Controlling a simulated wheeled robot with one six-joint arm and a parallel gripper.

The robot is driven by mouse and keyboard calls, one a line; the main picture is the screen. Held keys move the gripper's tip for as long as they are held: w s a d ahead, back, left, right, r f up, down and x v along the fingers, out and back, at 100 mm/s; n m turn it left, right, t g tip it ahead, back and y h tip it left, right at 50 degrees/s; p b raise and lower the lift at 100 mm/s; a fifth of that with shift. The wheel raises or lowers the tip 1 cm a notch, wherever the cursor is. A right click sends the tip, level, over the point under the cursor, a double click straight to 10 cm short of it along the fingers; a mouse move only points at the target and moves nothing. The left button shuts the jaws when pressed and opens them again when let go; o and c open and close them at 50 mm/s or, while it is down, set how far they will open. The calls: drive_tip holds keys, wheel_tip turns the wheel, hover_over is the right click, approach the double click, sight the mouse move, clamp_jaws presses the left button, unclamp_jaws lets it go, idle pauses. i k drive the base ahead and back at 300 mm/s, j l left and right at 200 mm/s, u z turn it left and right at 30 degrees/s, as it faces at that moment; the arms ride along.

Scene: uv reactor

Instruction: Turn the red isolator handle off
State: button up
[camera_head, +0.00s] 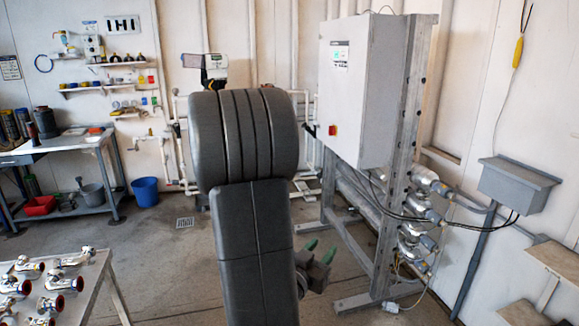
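The red isolator handle (332,130) is a small red knob low on the left part of the grey control cabinet's front (352,95). It is too small here to tell which way it is turned. My gripper (319,250) shows low in the middle, partly hidden behind my large dark arm links. Its two green fingertips stand apart with nothing seen between them. It is well below the handle and not touching the cabinet.
The cabinet hangs on a metal frame (385,220) with pipes and cables. A grey wall box (518,186) is at right. A workbench (65,145) and blue bucket (145,191) stand at left. A table with valve fittings (95,290) is at lower left.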

sight(332, 129)
drive_tip(key=i+u, duration=0.35)
drive_tip(key=i, duration=1.25)
drive_tip(key=i+j+z, duration=0.15)
drive_tip(key=i+z, duration=0.3)
drive_tip(key=i, duration=0.2)
drive_tip(key=i+j+z, duration=0.4)
drive_tip(key=i, duration=0.2)
drive_tip(key=i+j+z, duration=0.9)
drive_tip(key=j, duration=0.4)
drive_tip(key=i, duration=0.05)
